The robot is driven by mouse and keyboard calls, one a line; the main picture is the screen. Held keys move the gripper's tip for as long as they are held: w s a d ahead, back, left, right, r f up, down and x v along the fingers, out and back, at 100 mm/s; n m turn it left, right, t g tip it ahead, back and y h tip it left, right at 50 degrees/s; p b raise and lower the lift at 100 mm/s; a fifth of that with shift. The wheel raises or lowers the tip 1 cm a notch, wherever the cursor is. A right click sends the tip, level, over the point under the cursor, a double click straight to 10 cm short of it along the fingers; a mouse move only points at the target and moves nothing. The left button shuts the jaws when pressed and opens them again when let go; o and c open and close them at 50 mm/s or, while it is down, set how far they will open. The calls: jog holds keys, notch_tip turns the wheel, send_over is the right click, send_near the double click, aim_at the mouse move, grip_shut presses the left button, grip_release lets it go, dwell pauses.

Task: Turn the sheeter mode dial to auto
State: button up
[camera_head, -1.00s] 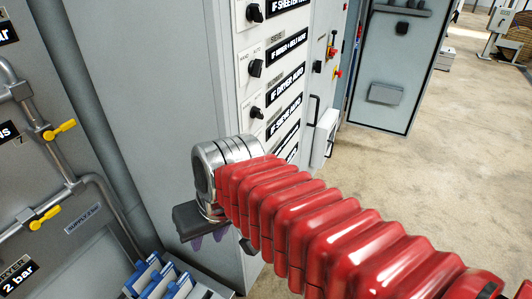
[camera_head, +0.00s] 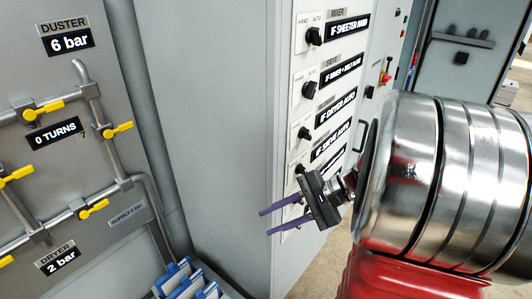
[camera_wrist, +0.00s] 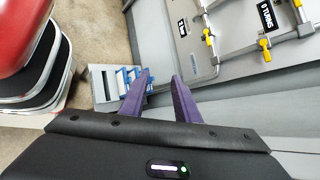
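A column of black mode dials runs down the grey cabinet. The top dial (camera_head: 314,36) has a plate reading MIXER, the second dial (camera_head: 309,89) one reading SIEVE. A third dial (camera_head: 304,133) sits beside a plate reading IF DRYER AUTO. A fourth dial (camera_head: 300,168) is just above my gripper. I cannot make out which dial is the sheeter's; lower ones are partly hidden behind my gripper. My gripper (camera_head: 265,222) is in front of the lower panel, its purple fingers pointing left. In the wrist view its fingers (camera_wrist: 161,75) are apart with nothing between them.
Pipes with yellow valve handles (camera_head: 120,129) are on the wall at left. Blue-and-white items (camera_head: 185,280) stand low at the cabinet's foot. A red emergency button (camera_head: 386,78) is farther along the cabinet. My large arm links fill the right side.

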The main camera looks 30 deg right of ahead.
jog(key=d+m+t, duration=0.6)
jog(key=d, duration=0.6)
jog(key=m+t+h, duration=0.4)
jog(key=m+t, duration=0.1)
send_near(305, 172)
jog(key=d+v, duration=0.1)
jog(key=v, duration=0.5)
jog(key=shift+w+f+y, duration=0.1)
jog(key=shift+w+y, duration=0.15)
jog(key=shift+y, duration=0.15)
jog(key=shift+w+a, duration=0.1)
jog(key=x, duration=1.3)
jog(key=shift+w+a, duration=0.1)
jog(key=shift+w, duration=0.25)
jog(key=shift+c, duration=0.4)
jog(key=shift+f, duration=0.1)
grip_shut()
jog(key=shift+a, duration=0.1)
